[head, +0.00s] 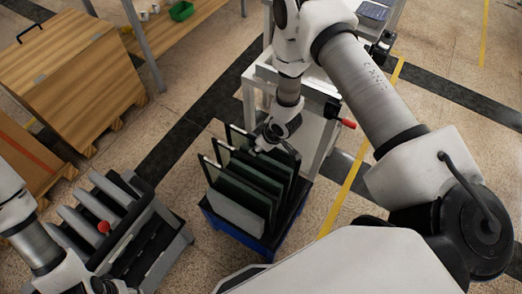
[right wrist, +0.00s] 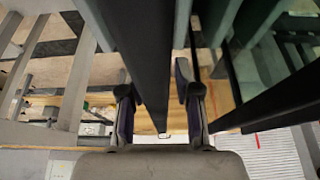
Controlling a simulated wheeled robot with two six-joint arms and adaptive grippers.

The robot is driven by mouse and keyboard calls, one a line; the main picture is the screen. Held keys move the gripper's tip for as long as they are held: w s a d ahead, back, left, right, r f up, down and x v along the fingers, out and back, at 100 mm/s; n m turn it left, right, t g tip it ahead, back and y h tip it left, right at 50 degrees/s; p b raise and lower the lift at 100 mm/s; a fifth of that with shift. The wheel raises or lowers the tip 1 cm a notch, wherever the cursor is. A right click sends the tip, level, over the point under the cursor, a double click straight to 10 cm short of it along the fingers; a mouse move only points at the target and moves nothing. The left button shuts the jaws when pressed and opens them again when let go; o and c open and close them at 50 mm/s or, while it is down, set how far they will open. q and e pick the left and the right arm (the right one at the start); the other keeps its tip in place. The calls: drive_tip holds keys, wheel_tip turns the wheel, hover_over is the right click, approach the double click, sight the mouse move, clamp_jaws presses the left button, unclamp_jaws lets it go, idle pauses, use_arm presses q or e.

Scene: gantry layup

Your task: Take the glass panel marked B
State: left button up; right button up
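Several dark glass panels (head: 238,190) stand upright side by side in a blue-based rack (head: 232,234) at the middle of the head view. No letter B is legible on any of them. My right gripper (head: 262,146) is at the top of the panels. In the right wrist view, its two fingers (right wrist: 160,105) are spread on either side of one dark panel edge (right wrist: 152,60), with gaps visible between fingers and panel. Which panel this is cannot be told. My left arm is at the lower left of the head view; its gripper is mostly cut off by the bottom edge.
A grey slotted rack (head: 150,232) with a red knob (head: 104,227) stands at the left. A wooden crate (head: 70,75) and a wooden bench (head: 185,32) with a green bin (head: 181,11) are behind. A white frame (head: 322,140) stands close behind the panels.

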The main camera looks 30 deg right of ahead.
clamp_jaws()
drive_tip(key=shift+r, duration=0.1)
idle(0.3)
